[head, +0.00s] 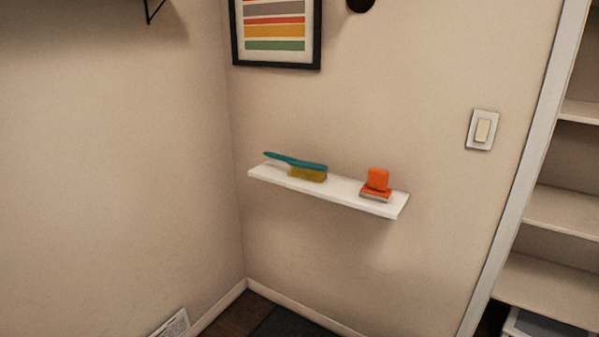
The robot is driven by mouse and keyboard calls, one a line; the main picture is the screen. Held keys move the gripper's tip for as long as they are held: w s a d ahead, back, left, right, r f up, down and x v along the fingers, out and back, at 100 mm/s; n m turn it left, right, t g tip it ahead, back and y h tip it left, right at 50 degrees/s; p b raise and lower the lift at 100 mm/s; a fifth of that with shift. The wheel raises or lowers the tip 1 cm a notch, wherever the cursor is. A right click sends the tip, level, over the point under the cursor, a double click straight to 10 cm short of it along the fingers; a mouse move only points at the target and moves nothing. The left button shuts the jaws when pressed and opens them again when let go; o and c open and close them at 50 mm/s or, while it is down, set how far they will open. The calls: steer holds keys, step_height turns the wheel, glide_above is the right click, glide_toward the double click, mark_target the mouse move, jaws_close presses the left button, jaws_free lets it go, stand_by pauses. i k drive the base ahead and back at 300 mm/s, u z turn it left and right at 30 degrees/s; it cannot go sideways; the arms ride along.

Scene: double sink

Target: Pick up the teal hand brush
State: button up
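The teal hand brush (296,164) lies on a narrow white wall shelf (343,190), on its left half. Its teal handle points left and its yellow-brown bristles (307,174) face down onto the shelf. The handle end is raised a little above the shelf. My gripper is not in view.
An orange object with a pale base (377,184) stands on the shelf's right part, apart from the brush. A framed striped picture (275,32) hangs above. A light switch (482,130) and open shelving (560,215) are to the right. The space below the shelf looks clear.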

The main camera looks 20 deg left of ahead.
mark_target(291, 161)
steer(key=k, duration=0.65)
steer(key=u, duration=0.3)
steer(key=i, duration=1)
steer(key=u, duration=0.9)
steer(key=i, duration=0.8)
steer(key=u, duration=0.75)
steer(key=i, duration=1)
steer(key=u, duration=0.35)
